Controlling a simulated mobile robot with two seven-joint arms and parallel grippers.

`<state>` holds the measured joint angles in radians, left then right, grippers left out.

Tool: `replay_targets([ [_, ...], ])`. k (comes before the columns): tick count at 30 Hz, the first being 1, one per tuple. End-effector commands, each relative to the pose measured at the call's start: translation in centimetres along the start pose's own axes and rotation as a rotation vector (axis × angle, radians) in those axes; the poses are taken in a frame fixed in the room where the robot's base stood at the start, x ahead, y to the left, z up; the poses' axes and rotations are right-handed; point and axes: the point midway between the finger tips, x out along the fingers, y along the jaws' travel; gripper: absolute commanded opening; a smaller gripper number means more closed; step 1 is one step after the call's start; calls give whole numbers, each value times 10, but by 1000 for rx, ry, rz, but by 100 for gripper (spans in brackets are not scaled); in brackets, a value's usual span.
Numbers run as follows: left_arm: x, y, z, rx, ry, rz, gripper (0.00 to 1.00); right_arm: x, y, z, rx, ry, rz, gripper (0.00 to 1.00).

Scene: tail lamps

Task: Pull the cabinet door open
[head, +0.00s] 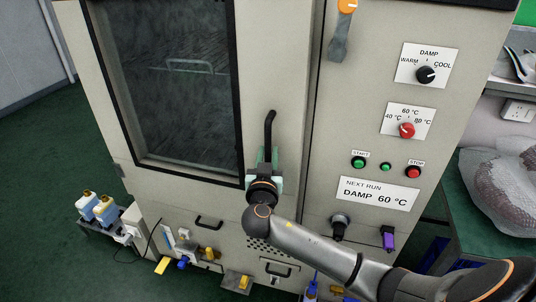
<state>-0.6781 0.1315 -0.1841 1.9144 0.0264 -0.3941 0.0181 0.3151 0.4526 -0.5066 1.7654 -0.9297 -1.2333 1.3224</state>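The cabinet door (292,60) is beige with a large dark window (165,75) in a black frame. It looks shut against the cabinet. A black upright handle (269,125) stands on the door to the right of the window. My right gripper (264,162) is at the lower part of this handle, which runs down toward its fingers. The wrist hides most of the fingers, so I cannot tell whether they are shut on the handle. My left gripper is not in view.
The control panel (345,130) right of the door carries a DAMP knob (426,74), a temperature knob (407,131) and buttons. An orange-topped lever (343,28) is above. Bottles (104,209) stand low at left. Green floor (45,150) is clear at left. A bench with a wrapped bundle (505,185) is at right.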

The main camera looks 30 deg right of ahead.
Motion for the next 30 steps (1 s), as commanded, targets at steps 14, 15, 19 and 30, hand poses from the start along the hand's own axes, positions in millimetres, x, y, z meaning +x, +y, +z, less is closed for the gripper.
replay_targets([
  [14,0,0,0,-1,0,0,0,0,0,0,0,0,0,0],
  [15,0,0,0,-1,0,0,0,0,0,0,0,0,0,0],
  [19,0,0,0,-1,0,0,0,0,0,0,0,-1,0,0],
  [30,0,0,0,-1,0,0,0,0,0,0,0,-1,0,0],
])
